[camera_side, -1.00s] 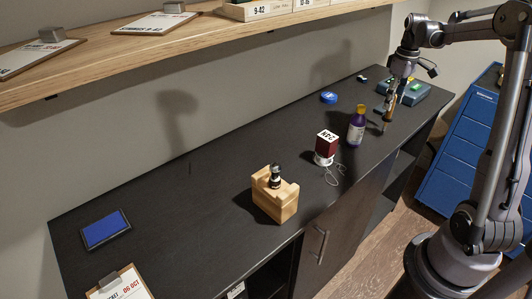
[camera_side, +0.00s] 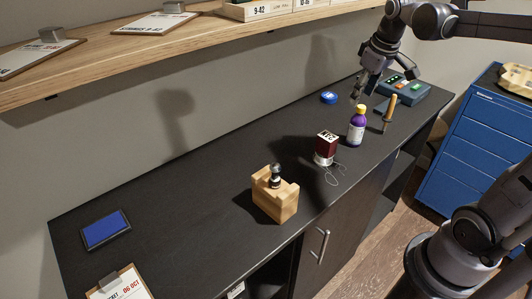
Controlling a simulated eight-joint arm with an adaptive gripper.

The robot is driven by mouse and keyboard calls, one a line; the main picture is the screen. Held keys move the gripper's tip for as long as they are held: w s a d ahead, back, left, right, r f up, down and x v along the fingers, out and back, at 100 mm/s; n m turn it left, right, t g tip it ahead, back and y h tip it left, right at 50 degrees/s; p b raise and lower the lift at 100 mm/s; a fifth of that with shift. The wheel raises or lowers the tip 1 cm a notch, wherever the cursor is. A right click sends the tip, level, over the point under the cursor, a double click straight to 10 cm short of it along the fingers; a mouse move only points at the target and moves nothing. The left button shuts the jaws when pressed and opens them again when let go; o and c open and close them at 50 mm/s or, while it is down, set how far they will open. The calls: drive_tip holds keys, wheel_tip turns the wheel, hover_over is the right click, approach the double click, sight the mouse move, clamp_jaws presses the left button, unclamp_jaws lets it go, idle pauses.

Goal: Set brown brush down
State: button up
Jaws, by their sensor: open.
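The brown brush (camera_side: 389,113) stands upright on the dark bench (camera_side: 215,175), to the right of the purple bottle, with its light brown handle up. My gripper (camera_side: 357,96) is open and empty. In the picture it is up and to the left of the brush, apart from it and close above the purple bottle.
A purple bottle with a yellow cap (camera_side: 356,126) stands beside the brush. Behind are a teal device (camera_side: 405,93) and a blue round tin (camera_side: 329,97).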

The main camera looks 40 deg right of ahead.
drive_tip(key=s+a+f+t, duration=0.2)
drive_tip(key=s+a+f, duration=0.1)
drive_tip(key=a, duration=0.6)
drive_tip(key=s+a+f+t+y, duration=0.1)
drive_tip(key=s+a+f+t, duration=0.1)
drive_tip(key=a, duration=0.7)
drive_tip(key=shift+s+f+t, duration=0.3)
drive_tip(key=shift+s+f, duration=0.15)
drive_tip(key=shift+s, duration=0.35)
drive_tip(key=shift+d, duration=0.1)
